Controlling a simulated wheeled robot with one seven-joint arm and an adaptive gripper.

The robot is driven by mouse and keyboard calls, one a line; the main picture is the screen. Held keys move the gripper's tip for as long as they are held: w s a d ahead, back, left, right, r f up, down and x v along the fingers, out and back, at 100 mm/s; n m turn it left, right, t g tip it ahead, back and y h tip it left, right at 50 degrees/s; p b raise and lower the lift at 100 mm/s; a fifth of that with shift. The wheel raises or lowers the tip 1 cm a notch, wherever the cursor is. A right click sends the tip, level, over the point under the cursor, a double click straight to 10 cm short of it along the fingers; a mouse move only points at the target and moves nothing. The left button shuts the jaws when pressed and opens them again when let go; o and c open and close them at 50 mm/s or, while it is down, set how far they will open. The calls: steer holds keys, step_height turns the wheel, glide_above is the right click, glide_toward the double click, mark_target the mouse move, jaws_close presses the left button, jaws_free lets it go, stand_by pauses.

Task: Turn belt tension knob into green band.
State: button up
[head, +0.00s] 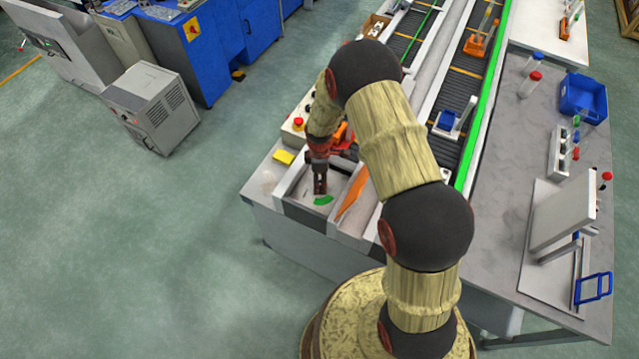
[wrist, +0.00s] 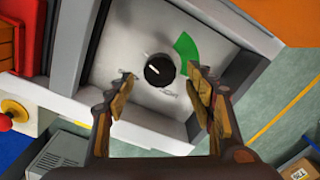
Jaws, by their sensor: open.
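The belt tension knob (wrist: 159,69) is a round black knob with a white pointer line, set on a pale panel (wrist: 128,52). In the wrist view its white line points to the upper left. The green band (wrist: 187,50) is a curved patch to the right of the knob; it also shows in the head view (head: 323,200). The line is not toward the band. My gripper (wrist: 163,84) is open, its fingers reaching toward the panel on either side below the knob, with nothing between them. In the head view my gripper (head: 320,190) hides the knob.
Raised grey walls frame the recessed panel. Conveyor lanes (head: 458,100) run away behind my arm. Open floor lies left of the bench.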

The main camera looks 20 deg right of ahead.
mark_target(320, 185)
steer(key=shift+f, duration=1.55)
steer(key=shift+c, duration=0.6)
steer(key=c, duration=1)
